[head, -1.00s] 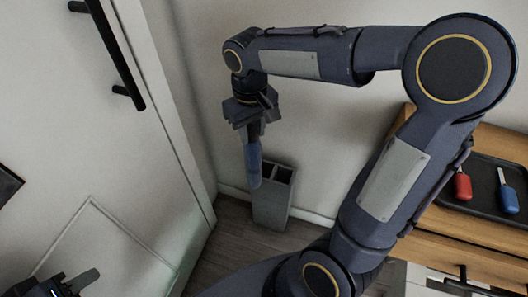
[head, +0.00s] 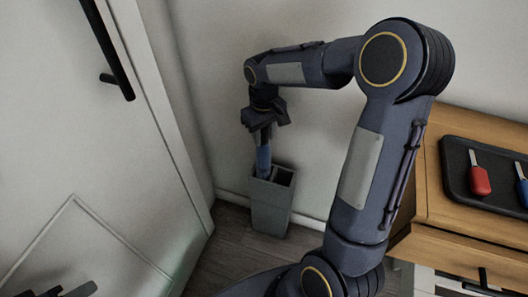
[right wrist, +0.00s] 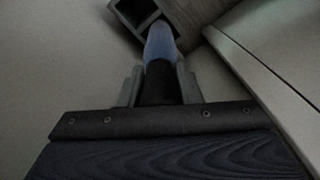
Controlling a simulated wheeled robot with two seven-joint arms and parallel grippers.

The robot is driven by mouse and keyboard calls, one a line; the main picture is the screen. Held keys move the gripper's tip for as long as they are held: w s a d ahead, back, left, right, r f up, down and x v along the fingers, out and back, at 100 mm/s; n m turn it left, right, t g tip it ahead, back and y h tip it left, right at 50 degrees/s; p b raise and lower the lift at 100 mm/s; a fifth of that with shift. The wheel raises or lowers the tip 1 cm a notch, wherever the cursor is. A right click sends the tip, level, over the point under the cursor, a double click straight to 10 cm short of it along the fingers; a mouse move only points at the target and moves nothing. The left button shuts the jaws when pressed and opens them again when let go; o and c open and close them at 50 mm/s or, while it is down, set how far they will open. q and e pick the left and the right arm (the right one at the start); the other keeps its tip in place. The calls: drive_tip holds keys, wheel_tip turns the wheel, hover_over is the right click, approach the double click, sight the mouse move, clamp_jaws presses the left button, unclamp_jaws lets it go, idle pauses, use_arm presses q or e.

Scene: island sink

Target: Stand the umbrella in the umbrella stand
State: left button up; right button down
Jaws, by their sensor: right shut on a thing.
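The umbrella (head: 263,160) is a slim blue folded one with a dark handle. My right gripper (head: 262,132) is shut on its handle and holds it nearly upright, blue end down. The umbrella stand (head: 270,210) is a tall grey square box on the floor, with a divider across its open top. The blue end overlaps the left opening in the head view; I cannot tell how deep it sits. In the right wrist view the umbrella (right wrist: 160,42) points at the stand's dark opening (right wrist: 137,12). My left gripper (head: 68,290) is partly cut off at the bottom left edge.
A white door (head: 95,140) with a dark handle is on the left. The wall is close behind the stand. A wooden cabinet (head: 430,190) at right bears a black tray (head: 455,165) with a red-handled and a blue-handled tool. Some floor around the stand is clear.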

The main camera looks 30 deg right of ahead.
sight(264, 149)
drive_tip(key=shift+f+b, duration=1.1)
drive_tip(key=shift+f, duration=2.05)
drive_tip(key=shift+f, duration=0.1)
drive_tip(key=c, duration=1)
unclamp_jaws()
drive_tip(key=shift+c, duration=0.2)
